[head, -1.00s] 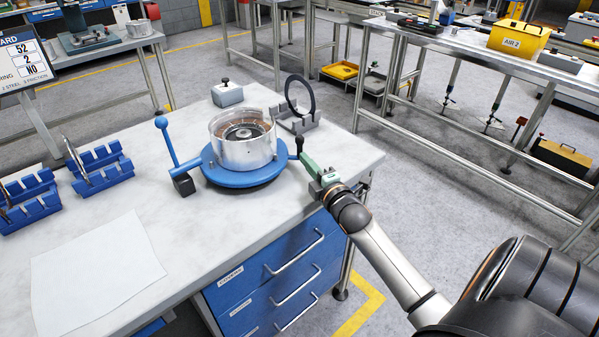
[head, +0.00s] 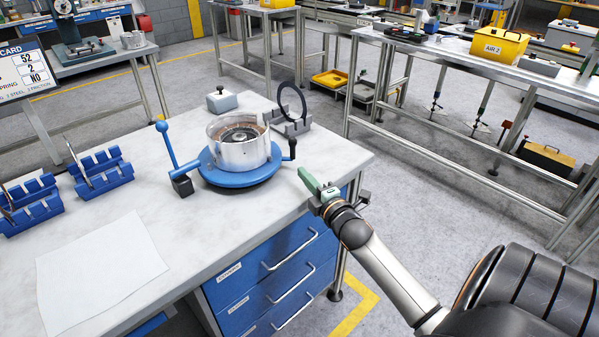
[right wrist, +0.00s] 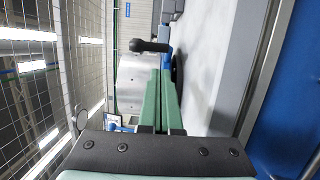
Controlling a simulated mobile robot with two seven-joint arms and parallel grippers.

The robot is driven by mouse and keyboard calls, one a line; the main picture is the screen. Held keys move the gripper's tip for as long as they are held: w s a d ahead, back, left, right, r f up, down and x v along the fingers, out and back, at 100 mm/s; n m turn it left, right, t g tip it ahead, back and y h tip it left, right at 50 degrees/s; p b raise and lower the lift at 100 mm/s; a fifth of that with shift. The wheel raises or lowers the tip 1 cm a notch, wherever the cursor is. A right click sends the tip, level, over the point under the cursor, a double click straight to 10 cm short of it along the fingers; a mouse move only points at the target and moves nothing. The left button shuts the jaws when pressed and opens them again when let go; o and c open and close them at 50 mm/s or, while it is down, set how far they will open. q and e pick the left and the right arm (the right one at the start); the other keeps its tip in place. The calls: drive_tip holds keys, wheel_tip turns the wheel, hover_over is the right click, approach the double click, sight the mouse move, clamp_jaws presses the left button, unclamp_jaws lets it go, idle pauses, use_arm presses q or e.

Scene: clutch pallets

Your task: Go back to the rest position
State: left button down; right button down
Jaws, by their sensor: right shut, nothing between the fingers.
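My right gripper (head: 312,183) has green fingers and is over the right edge of the workbench, apart from the round fixture. It is shut and empty. In the right wrist view its two green fingers (right wrist: 162,103) lie side by side. The silver drum (head: 241,146) sits on a blue round base (head: 240,176) with a black-knobbed lever (head: 292,148) on its right side. The drum and the black knob (right wrist: 150,46) also show beyond the fingertips in the right wrist view. My left gripper is not in view.
The workbench (head: 200,245) carries blue slotted racks (head: 102,172), a white sheet (head: 100,272), a blue-knobbed lever (head: 165,143) and a black ring on a grey stand (head: 291,104). Blue drawers (head: 270,275) are below. Open floor lies right of the bench, before another table.

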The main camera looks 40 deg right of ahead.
drive_tip(key=d+v, duration=0.1)
drive_tip(key=v, duration=0.6)
drive_tip(key=shift+s+d, duration=0.4)
drive_tip(key=shift+d, duration=0.15)
drive_tip(key=shift+f, duration=0.15)
